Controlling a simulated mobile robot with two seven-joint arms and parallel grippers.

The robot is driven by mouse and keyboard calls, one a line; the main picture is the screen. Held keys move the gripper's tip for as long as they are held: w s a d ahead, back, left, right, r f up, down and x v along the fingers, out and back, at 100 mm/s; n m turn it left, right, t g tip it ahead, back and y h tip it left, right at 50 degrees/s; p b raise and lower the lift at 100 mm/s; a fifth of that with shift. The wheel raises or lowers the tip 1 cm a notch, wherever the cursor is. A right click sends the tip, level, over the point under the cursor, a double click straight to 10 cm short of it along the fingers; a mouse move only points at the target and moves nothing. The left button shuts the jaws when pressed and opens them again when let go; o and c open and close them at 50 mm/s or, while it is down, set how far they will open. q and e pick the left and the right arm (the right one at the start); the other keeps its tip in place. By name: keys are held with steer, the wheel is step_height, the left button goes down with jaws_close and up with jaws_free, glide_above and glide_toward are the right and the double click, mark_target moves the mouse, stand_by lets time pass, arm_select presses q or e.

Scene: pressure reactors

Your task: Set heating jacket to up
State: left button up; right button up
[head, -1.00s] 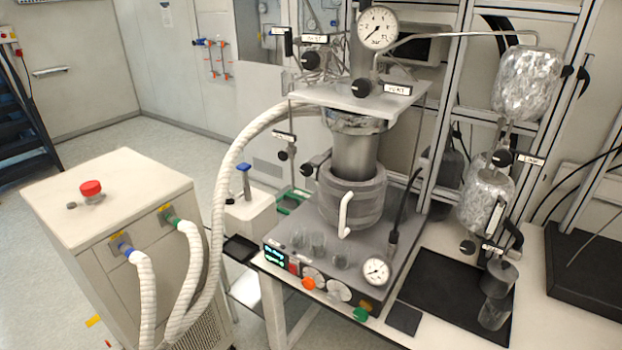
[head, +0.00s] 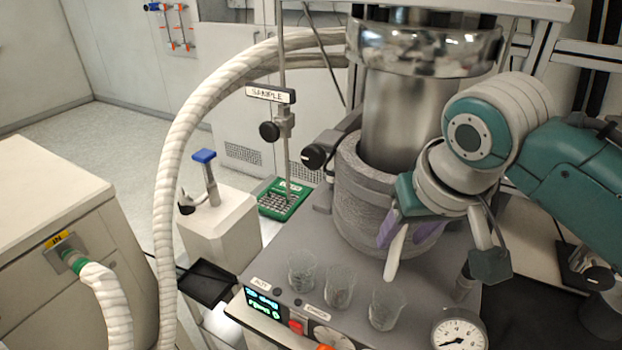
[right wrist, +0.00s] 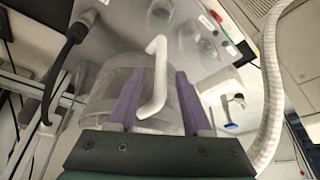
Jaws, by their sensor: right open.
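The heating jacket (head: 352,190) is a thick grey textured sleeve standing on the grey bench plate. It surrounds the lower part of the steel reactor vessel (head: 408,105), whose bare wall shows above its rim. Its white bent handle (head: 396,254) sticks out at the front. My right gripper (head: 407,232) has purple fingers and is in front of the jacket at the handle. In the right wrist view the handle (right wrist: 154,75) stands between the open fingers, with a gap visible on both sides. The jacket (right wrist: 112,88) lies behind them. My left gripper is not in view.
Several glass beakers (head: 340,286) stand on the plate left of the handle, near a pressure gauge (head: 459,330). A thick white hose (head: 172,180) curves at the left. A sample valve (head: 284,125) and its black knob are left of the vessel.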

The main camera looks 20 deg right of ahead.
mark_target(392, 249)
steer(key=b+x, duration=0.1)
steer(key=x, duration=0.5)
steer(key=shift+w, duration=0.1)
jaws_close()
stand_by(1.3)
